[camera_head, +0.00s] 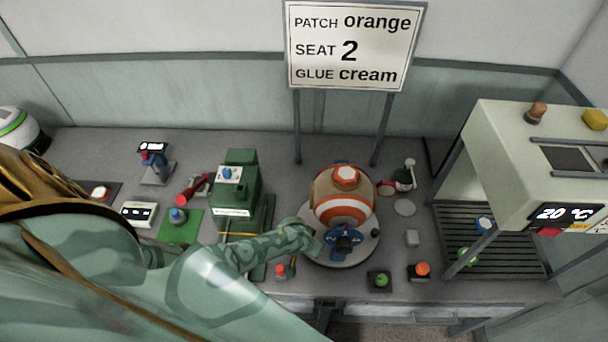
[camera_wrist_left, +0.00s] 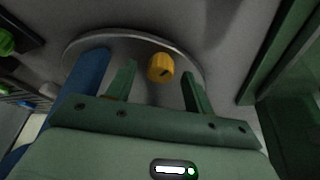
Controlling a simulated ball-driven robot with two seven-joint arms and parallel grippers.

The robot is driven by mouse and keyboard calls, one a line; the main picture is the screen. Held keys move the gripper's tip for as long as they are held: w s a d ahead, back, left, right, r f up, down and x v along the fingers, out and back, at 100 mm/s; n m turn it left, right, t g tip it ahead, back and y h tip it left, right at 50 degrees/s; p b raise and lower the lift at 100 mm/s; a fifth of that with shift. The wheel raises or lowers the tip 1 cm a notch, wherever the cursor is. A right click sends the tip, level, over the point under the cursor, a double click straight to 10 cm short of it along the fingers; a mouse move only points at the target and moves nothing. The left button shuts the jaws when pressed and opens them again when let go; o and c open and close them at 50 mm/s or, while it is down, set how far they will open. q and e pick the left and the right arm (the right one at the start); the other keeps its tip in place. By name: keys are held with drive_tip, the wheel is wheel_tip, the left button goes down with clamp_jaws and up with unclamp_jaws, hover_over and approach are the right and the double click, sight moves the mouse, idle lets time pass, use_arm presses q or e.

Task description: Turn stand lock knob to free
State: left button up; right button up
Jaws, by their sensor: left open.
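The lock knob (camera_wrist_left: 160,67) is a small yellow knob with a dark mark on its face, seen in the left wrist view by the rim of the grey round stand (camera_wrist_left: 88,42). My left gripper (camera_wrist_left: 156,72) is open, with one green finger on each side of the knob. A gap shows on both sides; I cannot tell the depth. In the head view the stand (camera_head: 362,256) carries an orange, white and tan ball (camera_head: 345,211), with a blue spoked part in front. My left gripper (camera_head: 313,246) is at the stand's left front edge; the knob is not distinguishable there.
A green machine (camera_head: 238,188) stands left of the stand. Small pots with green (camera_head: 381,281) and orange (camera_head: 422,268) tops are at the front right. A press-like cabinet reading 20 °C (camera_head: 535,170) stands at the right. A sign (camera_head: 352,48) stands behind.

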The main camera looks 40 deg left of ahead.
use_arm(q)
drive_tip(key=p+v, duration=0.6)
drive_tip(key=v, duration=0.9)
drive_tip(key=shift+s, duration=0.1)
